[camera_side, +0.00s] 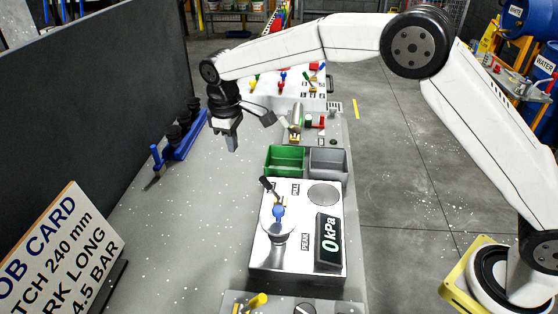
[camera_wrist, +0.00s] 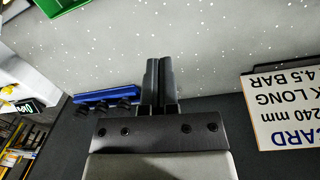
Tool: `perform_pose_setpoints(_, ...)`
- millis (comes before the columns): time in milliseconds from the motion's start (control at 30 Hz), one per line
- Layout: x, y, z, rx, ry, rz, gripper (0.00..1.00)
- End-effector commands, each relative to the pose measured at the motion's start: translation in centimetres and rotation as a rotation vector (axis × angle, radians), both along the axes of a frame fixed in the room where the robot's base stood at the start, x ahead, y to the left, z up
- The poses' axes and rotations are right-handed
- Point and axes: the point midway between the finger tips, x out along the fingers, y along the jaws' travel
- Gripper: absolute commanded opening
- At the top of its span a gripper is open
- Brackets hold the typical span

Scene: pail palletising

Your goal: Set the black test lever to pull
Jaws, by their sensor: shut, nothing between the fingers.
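The black test lever (camera_side: 266,184) is on the top of the white test unit (camera_side: 262,255). It leans toward the upper left, beside a small label too small to read surely. A blue ball (camera_side: 278,212) on a stem stands just in front of it. The unit's display (camera_side: 328,242) reads 0 kPa. My gripper (camera_side: 233,148) is shut and empty, pointing down above the grey bench, behind and left of the lever and well apart from it. In the wrist view my gripper's fingers (camera_wrist: 160,64) are together over bare bench; the lever cannot be made out there.
A green bin (camera_side: 284,161) and a grey bin (camera_side: 328,162) stand behind the unit. A blue rack (camera_side: 184,138) with black knobs is at the left by the dark panel (camera_side: 110,95). A job card (camera_side: 60,245) stands front left. The bench between is clear.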

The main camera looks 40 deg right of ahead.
Motion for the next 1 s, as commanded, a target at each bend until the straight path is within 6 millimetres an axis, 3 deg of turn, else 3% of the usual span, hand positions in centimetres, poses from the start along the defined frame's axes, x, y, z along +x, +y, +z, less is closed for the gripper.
perform_pose_setpoints(267,0.0,-0.1,-1.3,-0.001,0.002,0.0,0.0)
perform_pose_setpoints(900,0.2,-0.7,-9.6,-0.001,0.002,-0.001,0.0)
perform_pose_setpoints(1000,0.0,-0.9,-9.9,0.0,0.0,-0.001,0.0)
